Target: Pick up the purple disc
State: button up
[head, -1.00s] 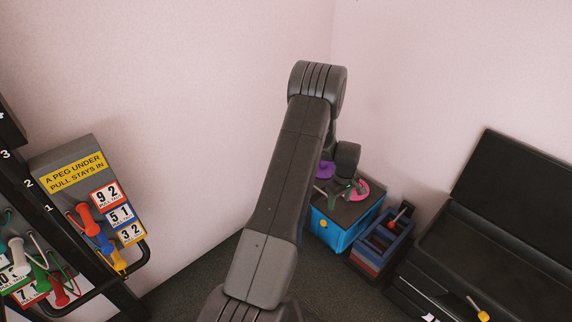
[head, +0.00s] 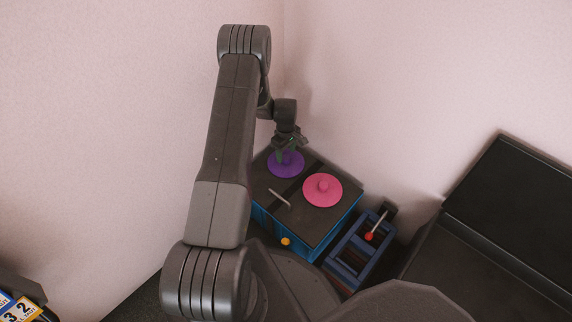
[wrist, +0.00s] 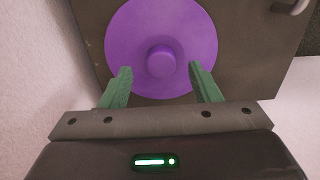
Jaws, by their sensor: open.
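The purple disc (head: 287,165) lies on the dark top of a blue box (head: 318,228), near its back left. In the wrist view the purple disc (wrist: 178,27) shows a round knob at its centre. My gripper (head: 287,155) is above the disc, pointing down. In the wrist view its two green fingers (wrist: 160,78) are apart and empty, one to each side of the knob and a little short of it. I cannot tell how high the fingertips are above the disc.
A pink disc (head: 322,191) with a knob lies on the same box top, right of the purple one. A metal handle (head: 280,197) is on the lid's front part. A blue rack (head: 355,250) stands right of the box. Walls are close behind and left.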

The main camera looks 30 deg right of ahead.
notch_tip(320, 180, down, 2)
jog(key=shift+s+a+f, duration=0.1)
jog(key=c, duration=1.1)
